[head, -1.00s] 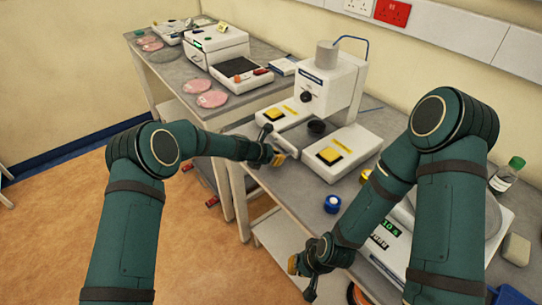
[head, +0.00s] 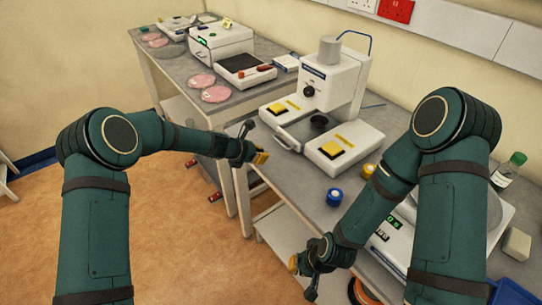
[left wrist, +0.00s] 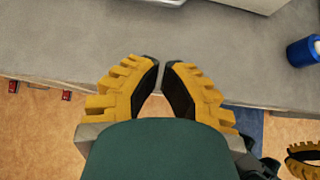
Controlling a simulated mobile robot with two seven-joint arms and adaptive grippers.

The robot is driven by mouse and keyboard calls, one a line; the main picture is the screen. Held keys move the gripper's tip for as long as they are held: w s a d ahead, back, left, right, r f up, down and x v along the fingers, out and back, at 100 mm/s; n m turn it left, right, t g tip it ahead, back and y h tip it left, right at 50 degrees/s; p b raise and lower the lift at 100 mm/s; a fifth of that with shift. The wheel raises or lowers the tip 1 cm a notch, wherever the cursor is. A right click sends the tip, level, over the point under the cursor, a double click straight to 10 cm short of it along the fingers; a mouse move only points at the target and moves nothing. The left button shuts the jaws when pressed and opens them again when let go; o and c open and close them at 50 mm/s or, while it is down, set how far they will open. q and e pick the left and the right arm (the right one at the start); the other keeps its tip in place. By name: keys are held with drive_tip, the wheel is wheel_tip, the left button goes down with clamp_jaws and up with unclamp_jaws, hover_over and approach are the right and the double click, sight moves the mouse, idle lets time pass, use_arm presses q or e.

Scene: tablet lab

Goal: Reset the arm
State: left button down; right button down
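My left gripper (head: 259,152) is at the front edge of the table, left of the white press machine. It is empty and apart from the machine. In the left wrist view its two yellow-ribbed fingers (left wrist: 163,75) lean towards each other, with a narrow gap between their tips and nothing held. My right gripper (head: 302,279) hangs low in front of the table edge. It is seen from above and partly hidden by its own arm, so its opening is unclear.
The white press machine (head: 334,85) has two yellow buttons. A bottle with a green cap (head: 509,172) is at the right. Pink dishes (head: 216,94) lie on the far table. Open floor is at the left.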

use_arm(q)
drive_tip(key=v, duration=0.5)
drive_tip(key=s+a+f+m+g+y+b, duration=0.1)
drive_tip(key=s+a+f+m+y, duration=0.1)
drive_tip(key=s+f+m, duration=0.35)
drive_tip(key=s+a+f+m+g+y+b, duration=0.1)
drive_tip(key=s+a+f+m+g, duration=0.15)
drive_tip(key=s+f, duration=0.5)
drive_tip(key=s+a+f+m, duration=0.1)
drive_tip(key=s+f+m, duration=0.2)
drive_tip(key=s+m, duration=0.4)
drive_tip(key=s+a+f+m+y+b, duration=0.1)
drive_tip(key=s+a+f+m, duration=0.1)
drive_tip(key=s+m, duration=0.5)
drive_tip(key=s, duration=0.4)
drive_tip(key=shift+s+a+f+m, duration=0.35)
drive_tip(key=shift+s+m, duration=0.05)
